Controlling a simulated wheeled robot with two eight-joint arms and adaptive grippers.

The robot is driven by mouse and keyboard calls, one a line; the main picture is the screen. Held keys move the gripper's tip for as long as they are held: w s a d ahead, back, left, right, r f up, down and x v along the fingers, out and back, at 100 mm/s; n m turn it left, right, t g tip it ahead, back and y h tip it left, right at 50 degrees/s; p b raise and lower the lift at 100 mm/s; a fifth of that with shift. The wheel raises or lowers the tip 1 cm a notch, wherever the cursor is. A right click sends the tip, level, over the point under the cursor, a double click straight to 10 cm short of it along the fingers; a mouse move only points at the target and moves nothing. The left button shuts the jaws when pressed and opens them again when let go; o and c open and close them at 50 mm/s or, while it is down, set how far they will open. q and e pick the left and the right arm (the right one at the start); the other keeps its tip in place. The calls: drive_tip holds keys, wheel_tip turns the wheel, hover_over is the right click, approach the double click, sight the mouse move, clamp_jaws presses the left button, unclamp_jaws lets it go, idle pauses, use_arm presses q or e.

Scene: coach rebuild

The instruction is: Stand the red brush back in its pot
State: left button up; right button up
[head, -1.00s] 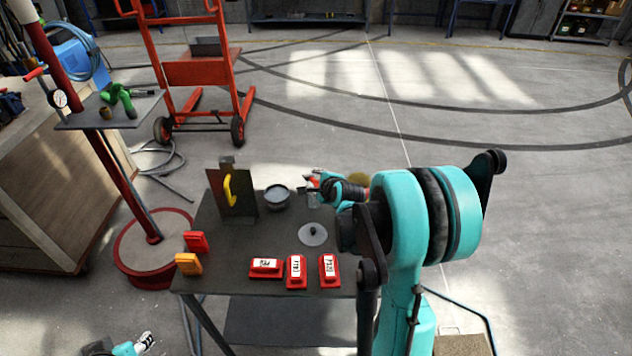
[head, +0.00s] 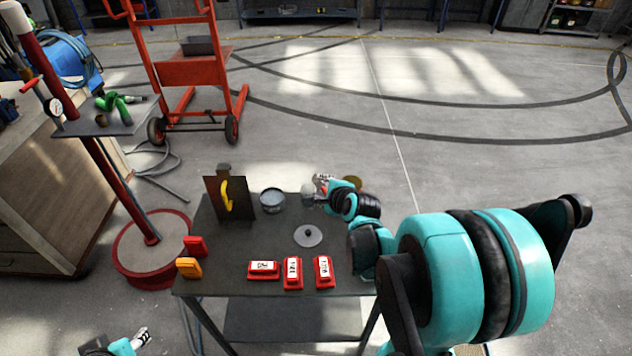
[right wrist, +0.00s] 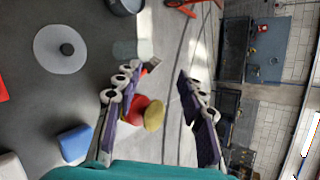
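My right gripper (head: 325,188) is at the far right corner of the dark table, beside a small clear jar (head: 307,192). In the right wrist view its two fingers (right wrist: 157,78) are wide apart with nothing clamped between them. A small red piece (right wrist: 152,64), perhaps part of the red brush, shows by the left fingertip next to the clear jar (right wrist: 125,49). The finger partly hides it, and I cannot tell whether it lies or stands. A grey metal pot (head: 272,199) stands left of the jar. My left gripper (head: 141,339) is low at the left, its fingers unclear.
On the table (head: 240,265) are a grey disc with a knob (head: 308,236), several red labelled blocks (head: 293,273), an orange block (head: 188,268) and an upright plate with a yellow handle (head: 226,195). A yellow round thing (right wrist: 155,117) shows between the finger bases.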

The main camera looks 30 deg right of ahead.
drive_tip(key=s+a+r+n+g+y, duration=0.2)
drive_tip(key=s+a+n, duration=1.4)
drive_tip(key=n, duration=0.8)
drive_tip(key=a+r+g, duration=0.1)
drive_tip(key=a+g, duration=0.1)
drive_tip(key=shift+s+a+r+n, duration=0.2)
drive_tip(key=shift+s+a+n, duration=0.2)
drive_tip(key=c, duration=0.3)
drive_tip(key=shift+d, duration=0.1)
